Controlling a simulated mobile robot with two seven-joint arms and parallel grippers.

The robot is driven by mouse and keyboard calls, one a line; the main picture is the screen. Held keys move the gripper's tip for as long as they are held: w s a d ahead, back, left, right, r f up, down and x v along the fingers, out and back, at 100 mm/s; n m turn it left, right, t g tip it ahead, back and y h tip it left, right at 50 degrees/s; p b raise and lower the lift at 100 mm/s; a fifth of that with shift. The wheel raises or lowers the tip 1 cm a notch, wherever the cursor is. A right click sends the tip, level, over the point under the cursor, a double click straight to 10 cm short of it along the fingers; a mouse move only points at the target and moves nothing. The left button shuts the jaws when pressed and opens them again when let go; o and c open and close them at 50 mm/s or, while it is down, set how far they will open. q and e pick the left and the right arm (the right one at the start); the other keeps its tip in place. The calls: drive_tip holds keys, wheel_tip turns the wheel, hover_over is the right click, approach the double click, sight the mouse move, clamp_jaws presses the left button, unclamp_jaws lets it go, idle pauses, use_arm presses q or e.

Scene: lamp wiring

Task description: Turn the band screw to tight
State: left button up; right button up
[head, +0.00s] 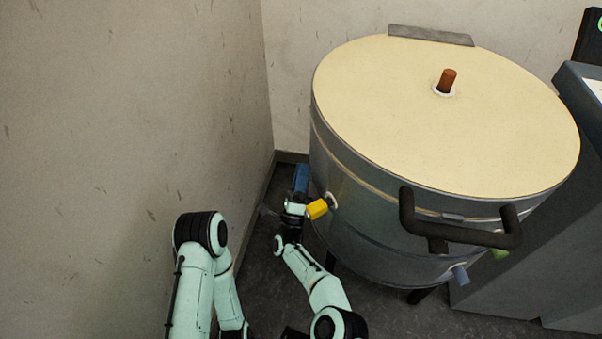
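A large round metal vessel (365,215) with a flat cream lid (440,120) stands right of centre. A band runs around its side below the lid. A yellow knob-like piece (317,209) sits by its left side, near a small white ring (332,200). I cannot tell for sure which part is the band screw. My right gripper (299,186) is at the vessel's left side, close to the yellow piece. A blue part shows at its far end; its fingers are too small to read. My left arm is at the lower left, and its gripper is not seen.
A black handle (455,234) juts from the vessel's front, with a blue plug (460,274) and a green plug (500,254) below it. A reddish-brown peg (447,79) stands on the lid. A wall is close on the left; a grey cabinet (545,240) is at right.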

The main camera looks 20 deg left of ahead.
use_arm(q)
drive_tip(key=w+r+t+p, duration=0.2)
drive_tip(key=w+r+p, duration=0.1)
drive_tip(key=w, duration=0.4)
drive_tip(key=shift+w+d+r+m+t+p, duration=0.25)
drive_tip(key=shift+d+r+p, duration=0.2)
drive_tip(key=shift+r, duration=0.25)
use_arm(e)
drive_tip(key=v, duration=1.3)
drive_tip(key=shift+s, duration=0.15)
drive_tip(key=shift+f, duration=0.1)
